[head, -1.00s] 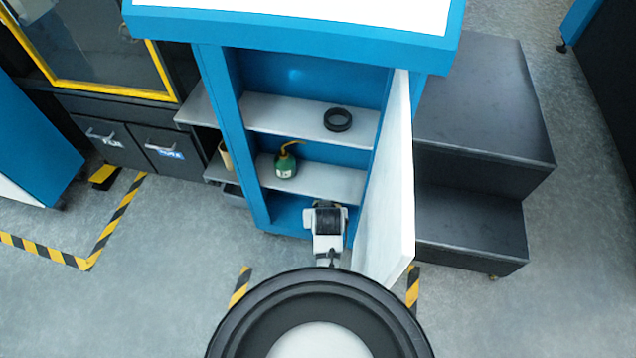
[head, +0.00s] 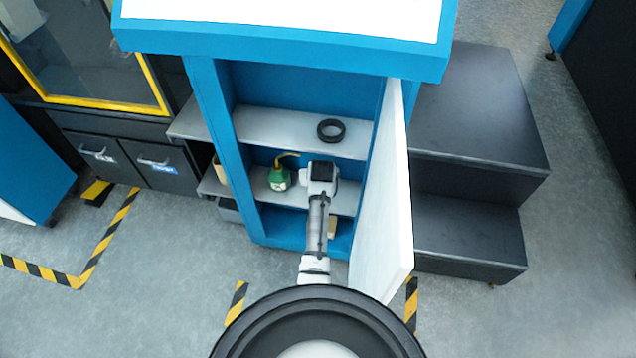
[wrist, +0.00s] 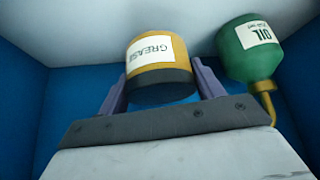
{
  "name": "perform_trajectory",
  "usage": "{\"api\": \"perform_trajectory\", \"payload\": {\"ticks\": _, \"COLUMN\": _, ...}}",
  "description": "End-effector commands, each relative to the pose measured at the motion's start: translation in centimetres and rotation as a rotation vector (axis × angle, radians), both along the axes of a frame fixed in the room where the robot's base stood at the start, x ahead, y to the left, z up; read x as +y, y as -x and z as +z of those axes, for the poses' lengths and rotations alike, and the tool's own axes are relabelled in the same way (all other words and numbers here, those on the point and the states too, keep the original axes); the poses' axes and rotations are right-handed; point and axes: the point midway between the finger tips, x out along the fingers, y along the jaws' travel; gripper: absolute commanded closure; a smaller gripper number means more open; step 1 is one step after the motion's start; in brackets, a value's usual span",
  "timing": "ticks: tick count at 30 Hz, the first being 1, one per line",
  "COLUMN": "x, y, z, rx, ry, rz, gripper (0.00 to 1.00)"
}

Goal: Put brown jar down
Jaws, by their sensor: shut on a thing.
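The brown jar (wrist: 153,50) is yellow-brown with a white GREASE label and a dark end, seen close up in the wrist view. My gripper (wrist: 160,72) is shut on it, a purple finger on each side. In the head view my wrist reaches into the open blue cabinet at the middle shelf (head: 292,193) and hides the jar. The green oil can (head: 279,178) stands on that shelf, left of my wrist; it also shows beside the jar in the wrist view (wrist: 253,50). I cannot tell whether the jar touches the shelf.
A black ring (head: 331,130) lies on the upper shelf. The open white cabinet door (head: 385,205) stands close on the right of my arm. A small tan thing (head: 332,228) shows low in the cabinet, partly hidden. Dark steps (head: 470,185) stand right of the door.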

Motion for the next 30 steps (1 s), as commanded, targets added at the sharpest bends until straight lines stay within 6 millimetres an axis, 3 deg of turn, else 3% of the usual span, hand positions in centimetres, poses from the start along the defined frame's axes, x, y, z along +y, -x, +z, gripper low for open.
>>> {"api": "perform_trajectory", "payload": {"ticks": 4, "x": 0.0, "y": -0.7, "z": -0.3, "rx": 0.001, "ry": 0.0, "rz": 0.0, "gripper": 0.63}}
{"api": "perform_trajectory", "payload": {"ticks": 12, "x": 0.1, "y": -0.7, "z": -3.4, "rx": 0.0, "ry": 0.001, "rz": 0.001, "gripper": 0.63}}
{"api": "perform_trajectory", "payload": {"ticks": 23, "x": 0.0, "y": -0.7, "z": -3.8, "rx": -0.001, "ry": 0.0, "rz": 0.0, "gripper": 0.63}}
{"api": "perform_trajectory", "payload": {"ticks": 24, "x": 0.0, "y": -0.7, "z": -3.8, "rx": 0.0, "ry": 0.0, "rz": 0.0, "gripper": 0.29}}
{"api": "perform_trajectory", "payload": {"ticks": 28, "x": 0.0, "y": -0.7, "z": -3.8, "rx": 0.0, "ry": 0.0, "rz": 0.0, "gripper": 0.12}}
{"api": "perform_trajectory", "payload": {"ticks": 30, "x": 0.0, "y": -0.7, "z": -3.8, "rx": 0.0, "ry": 0.0, "rz": 0.0, "gripper": 0.11}}
